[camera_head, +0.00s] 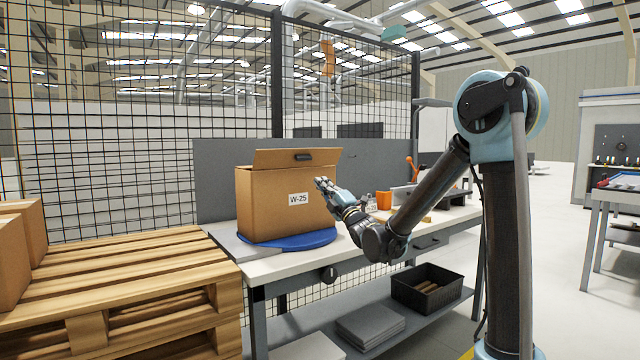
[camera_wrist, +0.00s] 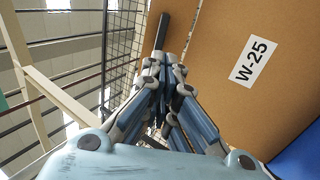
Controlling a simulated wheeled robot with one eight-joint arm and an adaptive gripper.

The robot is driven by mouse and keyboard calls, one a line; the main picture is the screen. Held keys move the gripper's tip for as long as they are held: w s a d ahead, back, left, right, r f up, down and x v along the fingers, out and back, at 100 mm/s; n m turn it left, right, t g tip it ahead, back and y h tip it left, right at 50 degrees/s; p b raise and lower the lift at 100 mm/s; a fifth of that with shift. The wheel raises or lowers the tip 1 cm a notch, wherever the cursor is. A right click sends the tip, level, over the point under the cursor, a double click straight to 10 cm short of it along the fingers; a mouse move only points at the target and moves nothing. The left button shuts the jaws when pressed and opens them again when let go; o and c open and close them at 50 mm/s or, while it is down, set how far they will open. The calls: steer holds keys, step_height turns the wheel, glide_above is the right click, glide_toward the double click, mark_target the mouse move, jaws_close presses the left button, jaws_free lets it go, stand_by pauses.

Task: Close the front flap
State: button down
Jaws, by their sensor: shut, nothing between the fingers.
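A brown cardboard box (camera_head: 270,205) labelled W-25 stands on a blue round turntable (camera_head: 290,241) on the workbench. In the wrist view the box face (camera_wrist: 225,95) fills the right side, and the flap (camera_wrist: 178,30) shows beyond the fingertips. My gripper (camera_head: 325,184) is shut and empty, near the right edge of the labelled face, just below the flap. It also shows in the wrist view (camera_wrist: 165,70). I cannot tell whether it touches the box. The box's inside is hidden.
A wooden pallet (camera_head: 120,270) with boxes is at the left. A grey panel (camera_head: 220,160) and mesh fence stand behind the bench. An orange container (camera_head: 384,200) and tools lie on the bench (camera_head: 270,266) at right. A black crate (camera_head: 427,290) is on the lower shelf.

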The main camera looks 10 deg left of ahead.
mark_target(302, 160)
steer(key=x, duration=1.2)
steer(key=shift+a, duration=0.1)
